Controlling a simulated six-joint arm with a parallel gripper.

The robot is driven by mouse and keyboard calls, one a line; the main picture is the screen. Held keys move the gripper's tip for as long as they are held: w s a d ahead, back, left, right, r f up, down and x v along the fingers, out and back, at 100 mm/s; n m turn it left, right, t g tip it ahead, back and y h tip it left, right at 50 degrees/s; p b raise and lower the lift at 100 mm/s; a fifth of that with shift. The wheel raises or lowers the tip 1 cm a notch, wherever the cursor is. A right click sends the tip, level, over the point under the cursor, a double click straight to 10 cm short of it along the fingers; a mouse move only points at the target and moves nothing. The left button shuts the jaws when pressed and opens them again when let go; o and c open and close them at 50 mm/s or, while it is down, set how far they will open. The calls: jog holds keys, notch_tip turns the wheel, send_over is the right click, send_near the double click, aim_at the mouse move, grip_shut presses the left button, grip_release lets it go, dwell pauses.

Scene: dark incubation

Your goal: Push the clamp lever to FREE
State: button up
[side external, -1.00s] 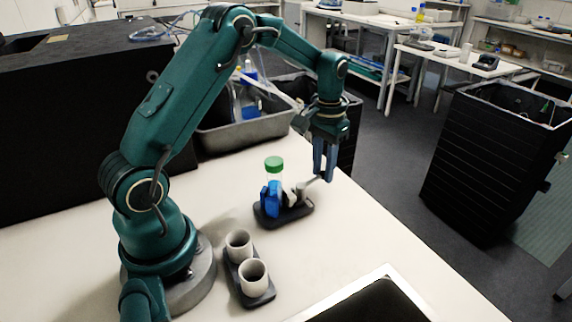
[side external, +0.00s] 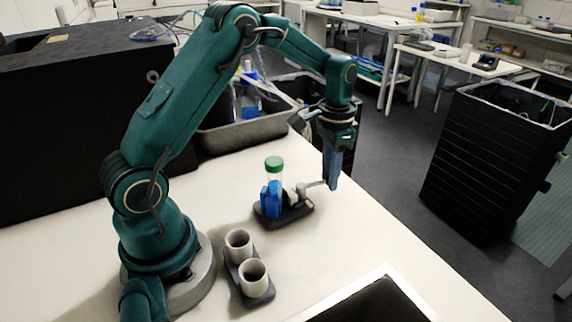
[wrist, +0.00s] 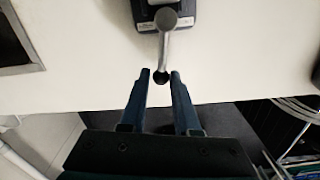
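The clamp stands on a dark base (side external: 297,213) on the white bench, with blue jaws (side external: 271,198) around a clear tube with a green cap (side external: 274,163). Its grey lever (side external: 314,185) sticks out to the right toward my gripper (side external: 333,186). In the wrist view the lever (wrist: 165,45) runs down from its round pivot, and its dark end lies between the fingertips of my gripper (wrist: 161,75). The fingers are apart, one on each side of the lever end; firm contact cannot be told. Any FREE marking is too small to read.
A holder with two grey cups (side external: 239,243) stands nearer the camera, left of the clamp. A grey tub (side external: 240,133) with bottles is behind. A dark tray with a pale rim (side external: 345,295) lies at the front. The bench edge is close beyond my gripper.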

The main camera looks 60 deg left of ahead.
jog(key=shift+d, duration=0.1)
jog(key=shift+s+d+m, duration=0.15)
jog(key=shift+d+m, duration=0.2)
jog(key=shift+m, duration=0.35)
jog(key=shift+s+d+m, duration=0.1)
jog(key=shift+d+m, duration=0.2)
jog(key=shift+m, duration=0.4)
jog(key=shift+s+d+m, duration=0.35)
jog(key=shift+d+m, duration=0.2)
jog(key=shift+m, duration=0.65)
jog(key=shift+o, duration=1.4)
jog(key=shift+r, duration=2.3)
